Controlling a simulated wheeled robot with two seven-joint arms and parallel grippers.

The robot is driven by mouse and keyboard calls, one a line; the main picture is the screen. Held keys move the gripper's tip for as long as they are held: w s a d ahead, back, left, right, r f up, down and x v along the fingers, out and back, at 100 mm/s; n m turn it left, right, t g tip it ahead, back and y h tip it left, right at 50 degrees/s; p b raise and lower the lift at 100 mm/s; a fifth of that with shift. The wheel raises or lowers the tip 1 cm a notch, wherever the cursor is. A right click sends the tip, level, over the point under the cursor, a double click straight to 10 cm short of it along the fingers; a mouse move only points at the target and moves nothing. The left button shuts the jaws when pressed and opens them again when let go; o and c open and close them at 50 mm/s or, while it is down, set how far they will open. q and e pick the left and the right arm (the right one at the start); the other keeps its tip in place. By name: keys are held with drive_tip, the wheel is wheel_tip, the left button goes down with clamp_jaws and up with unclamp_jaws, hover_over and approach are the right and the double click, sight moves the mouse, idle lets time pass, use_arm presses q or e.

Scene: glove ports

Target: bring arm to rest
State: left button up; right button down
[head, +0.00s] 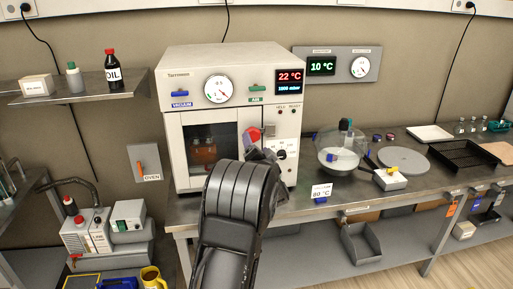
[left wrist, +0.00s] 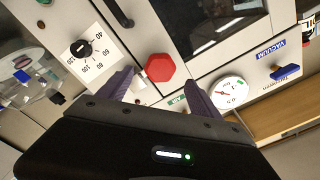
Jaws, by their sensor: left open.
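My left arm rises from the bottom middle of the head view, and its gripper (head: 262,153) is at the front of the vacuum oven (head: 230,62), just by the red knob (head: 252,135). In the left wrist view the gripper (left wrist: 160,80) is open, with its two purple-grey fingers apart. The red octagonal knob (left wrist: 160,67) appears between and slightly beyond the fingertips. Whether a finger touches it I cannot tell. Nothing is held. The arm hides part of the oven's lower front. My right gripper is not in view.
The oven stands on a metal bench (head: 330,207). To its right are a glass desiccator (head: 341,150), a grey round plate (head: 403,160) and a black tray (head: 462,154). A pump (head: 88,232) stands at left, below a shelf (head: 85,95) with bottles. The dial (left wrist: 85,48) is near my fingers.

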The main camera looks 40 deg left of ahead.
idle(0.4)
use_arm(q)
drive_tip(key=w+d+f+n+h, duration=0.2)
drive_tip(key=d+f+h, duration=0.5)
drive_tip(key=d+f, duration=0.8)
drive_tip(key=s+d+f+g+h, duration=0.1)
drive_tip(key=s+d+f+h, duration=0.15)
drive_tip(key=d+f, duration=0.45)
drive_tip(key=s+d+f+g+h, duration=0.1)
drive_tip(key=s+d+f+h, duration=0.15)
drive_tip(key=d+f, duration=0.5)
drive_tip(key=s+d+f+m+g+h, duration=0.1)
drive_tip(key=s+d+f+g+h, duration=0.2)
drive_tip(key=s+d+f, duration=0.4)
drive_tip(key=s+d+f+m+g+h, duration=0.1)
drive_tip(key=s+d+f+g+h, duration=0.3)
drive_tip(key=s+d, duration=1.5)
drive_tip(key=s+f, duration=0.3)
drive_tip(key=s, duration=0.1)
drive_tip(key=shift+s+d+g, duration=0.15)
drive_tip(key=shift+g, duration=0.25)
